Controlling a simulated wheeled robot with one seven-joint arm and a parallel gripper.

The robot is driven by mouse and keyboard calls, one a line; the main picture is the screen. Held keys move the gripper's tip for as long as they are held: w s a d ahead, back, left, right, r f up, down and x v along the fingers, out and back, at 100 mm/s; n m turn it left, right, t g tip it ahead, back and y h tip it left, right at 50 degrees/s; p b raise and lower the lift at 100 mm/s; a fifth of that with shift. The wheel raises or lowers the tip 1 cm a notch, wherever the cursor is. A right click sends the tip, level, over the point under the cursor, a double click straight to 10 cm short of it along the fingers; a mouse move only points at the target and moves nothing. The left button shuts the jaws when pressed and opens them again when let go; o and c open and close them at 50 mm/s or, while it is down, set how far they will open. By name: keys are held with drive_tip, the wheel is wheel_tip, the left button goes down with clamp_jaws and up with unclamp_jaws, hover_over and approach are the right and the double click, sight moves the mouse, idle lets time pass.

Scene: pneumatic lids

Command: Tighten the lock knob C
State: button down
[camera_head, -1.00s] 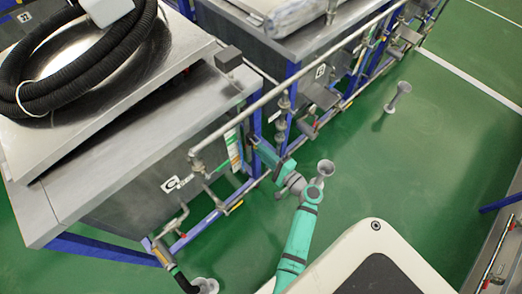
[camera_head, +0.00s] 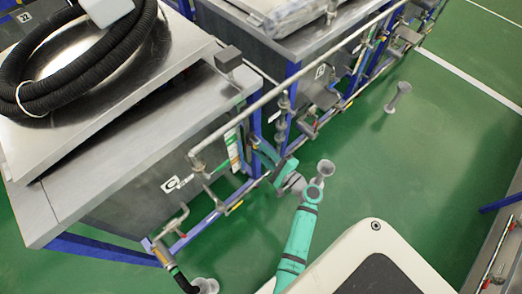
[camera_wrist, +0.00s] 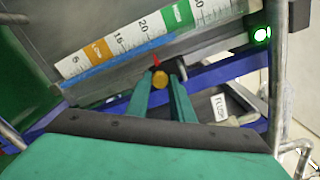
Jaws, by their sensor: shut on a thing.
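A small round golden-brown knob (camera_wrist: 160,78) is in the middle of the wrist view, below a scale strip (camera_wrist: 140,32). A red pointer (camera_wrist: 156,61) is just above it. My gripper (camera_wrist: 161,84) has its two teal fingers closed in on the knob, one on each side. No letter shows on the knob itself. In the head view, my gripper (camera_head: 263,150) reaches in to the right end of the tank marked C (camera_head: 170,184). Its fingertips and the knob are too small or hidden to tell there.
Grey pipes (camera_head: 240,118) and blue frame bars (camera_head: 180,244) run close around my gripper. A FLUSH label (camera_wrist: 221,107) and a green light (camera_wrist: 262,35) are to its right. A second tank (camera_head: 255,35) stands beyond. Green floor (camera_head: 440,170) is open at right.

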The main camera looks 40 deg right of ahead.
drive_tip(key=c, duration=1.5)
unclamp_jaws()
drive_tip(key=shift+c, duration=0.2)
